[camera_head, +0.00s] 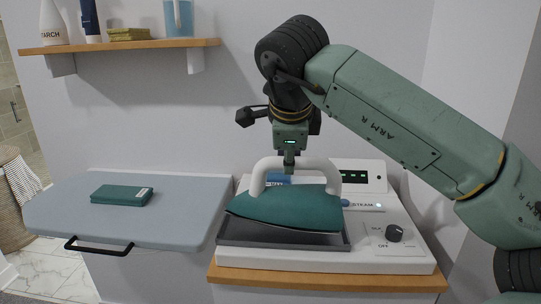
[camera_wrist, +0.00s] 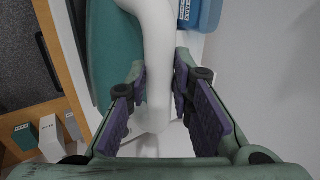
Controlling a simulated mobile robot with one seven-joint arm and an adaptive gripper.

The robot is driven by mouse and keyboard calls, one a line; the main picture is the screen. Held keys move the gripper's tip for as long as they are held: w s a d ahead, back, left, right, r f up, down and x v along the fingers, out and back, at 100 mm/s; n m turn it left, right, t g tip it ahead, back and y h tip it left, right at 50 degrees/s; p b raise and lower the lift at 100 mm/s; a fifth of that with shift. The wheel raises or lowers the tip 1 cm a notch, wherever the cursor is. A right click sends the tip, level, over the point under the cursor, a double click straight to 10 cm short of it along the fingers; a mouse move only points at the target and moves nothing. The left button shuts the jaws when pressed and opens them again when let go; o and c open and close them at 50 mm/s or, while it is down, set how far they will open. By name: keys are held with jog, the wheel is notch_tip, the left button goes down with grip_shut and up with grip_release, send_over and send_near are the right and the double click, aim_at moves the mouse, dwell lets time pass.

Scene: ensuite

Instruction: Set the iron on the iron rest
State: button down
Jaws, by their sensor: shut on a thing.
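The iron (camera_head: 285,206) has a teal body and a white handle (camera_head: 292,162). My gripper (camera_head: 289,165) is shut on this handle from above. In the wrist view the purple pads of my gripper (camera_wrist: 162,100) flank the white handle (camera_wrist: 157,45), and part of the teal body (camera_wrist: 101,45) shows on the left. The iron is over the dark grey iron rest (camera_head: 275,237) on the white steam station (camera_head: 330,257). The iron hides much of the rest. I cannot tell whether its sole touches it.
A grey-blue ironing board (camera_head: 90,221) on the left carries a folded teal cloth (camera_head: 122,194). A knob (camera_head: 394,233) and a lit panel (camera_head: 362,175) are on the station's right. A blue container (camera_head: 290,179) stands behind the iron. A wall shelf (camera_head: 120,45) holds several items.

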jog(key=shift+w+d, duration=0.5)
jog(key=shift+w, duration=0.35)
jog(key=shift+f+p, duration=0.7)
jog(key=shift+f, duration=1.15)
jog(key=c, duration=1.4)
grip_release()
jog(key=shift+f, duration=0.1)
jog(key=shift+r, duration=0.25)
jog(key=shift+s+r, duration=0.3)
jog(key=b+v, duration=0.2)
jog(key=v, duration=0.9)
jog(key=shift+b, duration=0.35)
